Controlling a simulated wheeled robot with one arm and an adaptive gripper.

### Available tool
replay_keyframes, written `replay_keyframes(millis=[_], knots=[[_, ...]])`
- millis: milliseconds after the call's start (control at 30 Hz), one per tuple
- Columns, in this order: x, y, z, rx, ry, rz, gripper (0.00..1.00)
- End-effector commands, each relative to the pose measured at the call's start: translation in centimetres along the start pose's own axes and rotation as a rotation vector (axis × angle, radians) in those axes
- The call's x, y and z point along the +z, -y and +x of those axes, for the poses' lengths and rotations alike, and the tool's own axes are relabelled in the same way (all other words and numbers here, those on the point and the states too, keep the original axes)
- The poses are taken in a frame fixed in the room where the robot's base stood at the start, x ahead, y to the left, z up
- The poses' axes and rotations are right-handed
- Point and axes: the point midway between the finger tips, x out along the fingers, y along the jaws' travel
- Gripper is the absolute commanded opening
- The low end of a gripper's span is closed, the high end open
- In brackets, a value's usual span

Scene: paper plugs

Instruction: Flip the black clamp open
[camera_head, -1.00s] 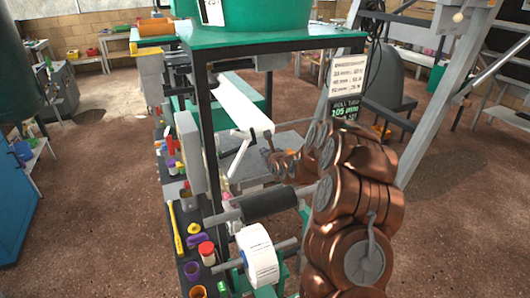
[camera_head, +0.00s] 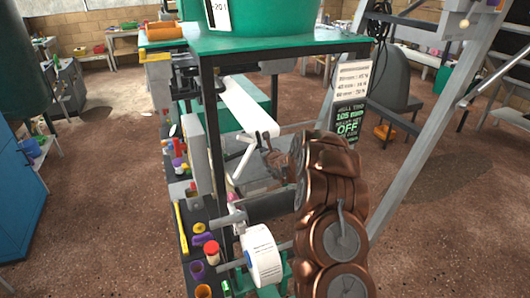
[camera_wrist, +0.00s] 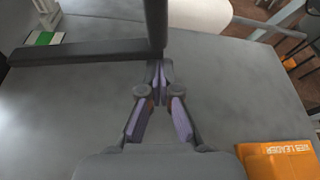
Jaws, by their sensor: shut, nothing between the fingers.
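In the wrist view, a dark L-shaped piece, which looks like the black clamp (camera_wrist: 80,51), has one long bar running left and a second bar running to the top edge. My gripper (camera_wrist: 158,72) is shut and empty, its purple-padded fingers at the corner where the bars meet. I cannot tell whether the tips touch it. In the head view, my copper arm reaches in from the lower right and hides part of the machine. My gripper is small there, near the pale bent bar below the white roll (camera_head: 248,108); the clamp is not clear in that view.
A grey surface (camera_wrist: 60,110) lies below my gripper, with an orange label (camera_wrist: 275,158) at its lower right. The green-topped frame (camera_head: 290,42) has black posts close to my arm. A black roller (camera_head: 270,205) and a paper reel (camera_head: 262,256) stand left of it.

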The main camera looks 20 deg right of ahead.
Motion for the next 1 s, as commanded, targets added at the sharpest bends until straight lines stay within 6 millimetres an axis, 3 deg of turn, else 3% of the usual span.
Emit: replay_keyframes(millis=[567, 1000], knots=[[0.1, -0.4, 0.4, 0.006, 0.005, -0.002, 0.00], [1.2, -0.8, 0.7, 0.018, 0.011, -0.010, 0.00]])
